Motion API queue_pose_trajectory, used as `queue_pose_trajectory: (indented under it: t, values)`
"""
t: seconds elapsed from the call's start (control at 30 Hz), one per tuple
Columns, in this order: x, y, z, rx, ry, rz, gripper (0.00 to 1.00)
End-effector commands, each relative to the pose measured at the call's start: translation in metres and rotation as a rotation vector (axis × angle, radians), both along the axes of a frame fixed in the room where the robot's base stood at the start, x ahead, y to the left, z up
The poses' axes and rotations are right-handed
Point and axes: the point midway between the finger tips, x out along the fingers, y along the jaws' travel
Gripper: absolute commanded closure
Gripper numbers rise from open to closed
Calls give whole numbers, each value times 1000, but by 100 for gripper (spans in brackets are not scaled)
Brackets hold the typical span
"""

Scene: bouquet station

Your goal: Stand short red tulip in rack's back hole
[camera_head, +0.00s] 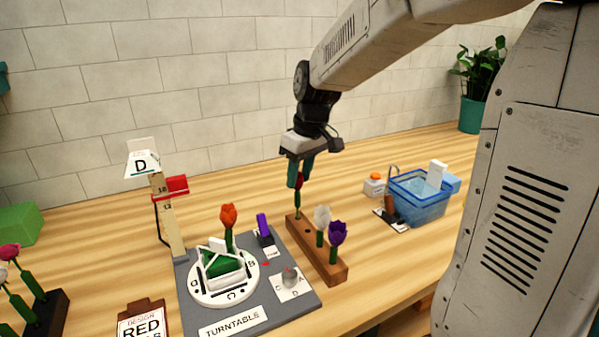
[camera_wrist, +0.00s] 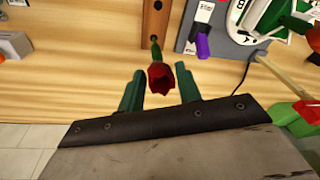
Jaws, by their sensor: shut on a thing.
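The short red tulip (camera_head: 299,181) is upright between the green fingers of my gripper (camera_head: 301,170), which is shut on it. In the wrist view my gripper (camera_wrist: 160,88) has the red bloom (camera_wrist: 162,77) between its fingertips. The green stem runs down to the back end of the brown wooden rack (camera_head: 326,262), over or in its back hole; I cannot tell how deep the stem's foot is. The wrist view shows the rack (camera_wrist: 157,22) beyond the stem. A white tulip (camera_head: 321,214) and a purple tulip (camera_head: 337,232) stand in the rack's other holes.
A grey turntable board (camera_head: 275,318) with an orange tulip (camera_head: 228,214) lies left of the rack. A blue basket (camera_head: 420,208) stands to the right. A tall wooden post with a red slider (camera_head: 177,185) stands at left. Bare table lies behind the rack.

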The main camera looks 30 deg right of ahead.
Motion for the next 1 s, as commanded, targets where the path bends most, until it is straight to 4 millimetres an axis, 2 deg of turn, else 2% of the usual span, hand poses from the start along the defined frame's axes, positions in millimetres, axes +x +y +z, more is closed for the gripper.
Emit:
queue_pose_trajectory:
  t: [1.0]
  values:
    - [0, 0, -8, 0, 0, 0, 77]
